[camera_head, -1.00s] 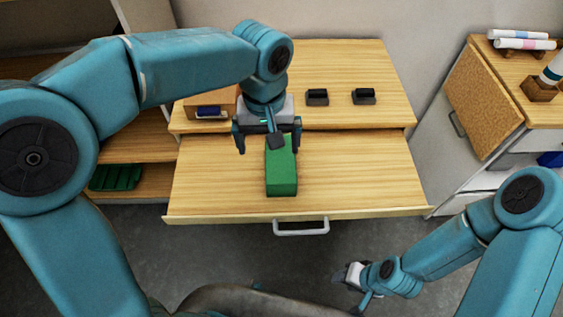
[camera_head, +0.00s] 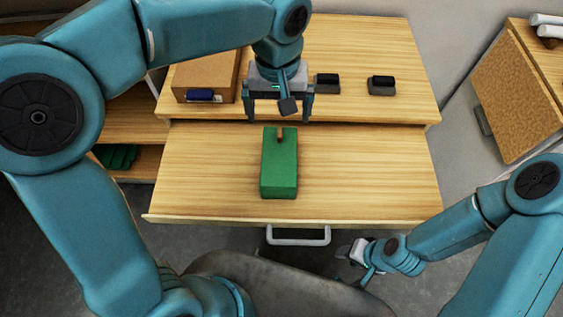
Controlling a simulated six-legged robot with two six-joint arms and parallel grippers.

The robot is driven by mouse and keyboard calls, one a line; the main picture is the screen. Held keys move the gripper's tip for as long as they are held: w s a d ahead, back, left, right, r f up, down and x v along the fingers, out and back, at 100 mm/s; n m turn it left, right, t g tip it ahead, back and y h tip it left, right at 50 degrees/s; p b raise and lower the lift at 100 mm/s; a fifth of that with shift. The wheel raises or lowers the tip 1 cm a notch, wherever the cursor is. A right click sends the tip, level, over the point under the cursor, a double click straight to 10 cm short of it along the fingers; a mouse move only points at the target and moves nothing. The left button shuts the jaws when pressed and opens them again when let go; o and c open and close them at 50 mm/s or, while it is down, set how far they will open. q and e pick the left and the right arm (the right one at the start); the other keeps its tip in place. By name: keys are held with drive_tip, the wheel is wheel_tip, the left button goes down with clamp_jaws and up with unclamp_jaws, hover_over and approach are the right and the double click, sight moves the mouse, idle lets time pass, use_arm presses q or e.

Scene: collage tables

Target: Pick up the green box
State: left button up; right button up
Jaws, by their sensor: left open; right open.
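The green box (camera_head: 279,170) lies lengthwise on the light wooden pull-out surface (camera_head: 365,180). A small brown piece shows at its far end. My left gripper (camera_head: 278,115) is open and empty, its fingers pointing down just beyond the far end of the box. It looks apart from the box; its exact height above the wood is hard to judge. My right gripper (camera_head: 350,252) is low at the right, past the front edge of the surface and well away from the box. Its fingers are small and partly dark in this view.
Two small black holders (camera_head: 381,85) stand on the raised back shelf. A brown cardboard box (camera_head: 205,77) with a blue item sits at its left. A metal handle (camera_head: 298,236) sticks out at the front. A cork-panelled cabinet (camera_head: 515,95) stands at the right. Wood either side of the green box is clear.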

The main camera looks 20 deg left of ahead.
sight(280, 155)
use_arm(q)
wheel_tip(280, 155, down, 14)
drive_tip(key=b, duration=0.3)
drive_tip(key=shift+s+d+b, duration=0.1)
drive_tip(key=shift+s+b, duration=0.05)
drive_tip(key=shift+b, duration=0.15)
drive_tip(key=shift+f, duration=0.65)
wheel_tip(280, 155, down, 5)
drive_tip(key=shift+f, duration=0.1)
drive_tip(key=c, duration=0.7)
use_arm(e)
wheel_tip(280, 155, down, 5)
drive_tip(key=shift+r, duration=0.1)
